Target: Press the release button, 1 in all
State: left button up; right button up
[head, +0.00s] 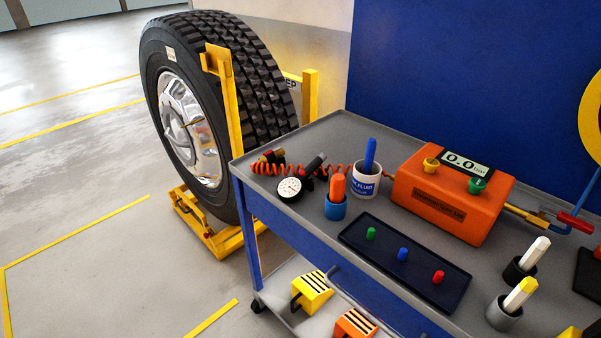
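An orange box (453,199) with a display (466,165) reading 0.0 stands on the blue and grey cart. A yellow button-like knob (431,164) and a green one (477,185) sit on its top. I cannot tell which thing in view is the release button. A large tyre on a chrome wheel (188,129) stands upright in a yellow stand (226,100) left of the cart. Neither of my grippers is in view.
The cart top (318,137) holds a dark tray (381,257) with green, blue and red pegs, a gauge (290,189) with a coiled orange hose, and cups holding markers or sticks. Yellow and orange blocks (312,293) lie on the lower shelf. The floor at left is clear.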

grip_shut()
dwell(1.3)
